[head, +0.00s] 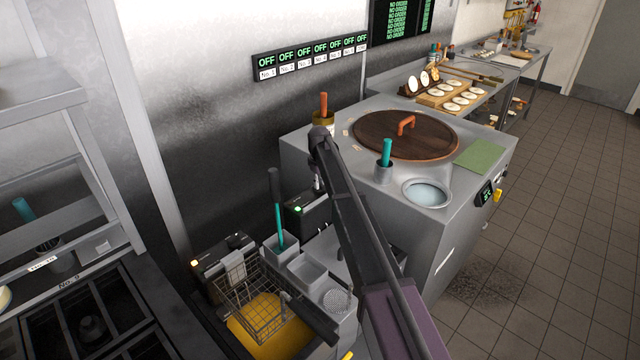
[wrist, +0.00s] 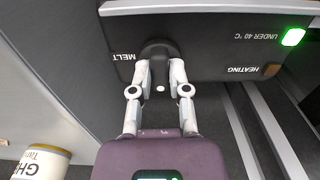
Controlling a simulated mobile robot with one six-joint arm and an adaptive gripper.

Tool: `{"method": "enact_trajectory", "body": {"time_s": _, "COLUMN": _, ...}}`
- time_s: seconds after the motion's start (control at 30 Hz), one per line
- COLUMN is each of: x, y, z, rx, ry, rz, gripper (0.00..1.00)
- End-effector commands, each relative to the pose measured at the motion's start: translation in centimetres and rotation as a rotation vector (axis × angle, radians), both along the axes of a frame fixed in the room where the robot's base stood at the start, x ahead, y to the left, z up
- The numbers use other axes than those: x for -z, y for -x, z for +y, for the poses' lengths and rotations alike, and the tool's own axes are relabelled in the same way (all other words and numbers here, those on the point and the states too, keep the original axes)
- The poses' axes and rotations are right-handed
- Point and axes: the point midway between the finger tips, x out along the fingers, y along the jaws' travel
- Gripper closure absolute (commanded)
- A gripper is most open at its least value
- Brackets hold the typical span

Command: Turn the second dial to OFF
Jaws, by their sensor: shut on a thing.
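In the wrist view, a dark round dial (wrist: 157,50) sits on a black control panel (wrist: 215,45). The panel reads MELT beside the dial, plus HEATING and UNDER 40 °C, all upside down in this view. My gripper (wrist: 161,72) has its two pale fingers closed on either side of the dial. The fingers and my gripper hide part of it, so its pointer setting cannot be read. In the head view, a black box with a green light (head: 310,212) stands below my wrist; my arm hides the dial there.
A second black box (head: 222,258) with an orange light stands at the left, behind a fryer basket (head: 250,303). The tandoor (head: 440,225) with a wooden lid (head: 405,134) is at the right. A row of OFF displays (head: 312,56) hangs on the wall. A labelled pot (wrist: 42,162) is near my gripper.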

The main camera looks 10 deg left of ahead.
Motion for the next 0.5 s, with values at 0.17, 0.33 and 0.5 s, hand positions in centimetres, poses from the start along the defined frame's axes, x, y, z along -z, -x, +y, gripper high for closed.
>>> {"method": "enact_trajectory", "body": {"time_s": 0.17, "x": 0.04, "y": 0.31, "z": 0.08, "rx": -0.002, "ry": 0.000, "rz": 0.006, "gripper": 1.00}}
{"method": "enact_trajectory", "body": {"time_s": 0.33, "x": 0.03, "y": 0.25, "z": 0.07, "rx": -0.001, "ry": 0.000, "rz": 0.005, "gripper": 0.43}}
{"method": "enact_trajectory", "body": {"time_s": 0.5, "x": 0.02, "y": 0.14, "z": 0.06, "rx": 0.000, "ry": 0.000, "rz": 0.002, "gripper": 0.43}}
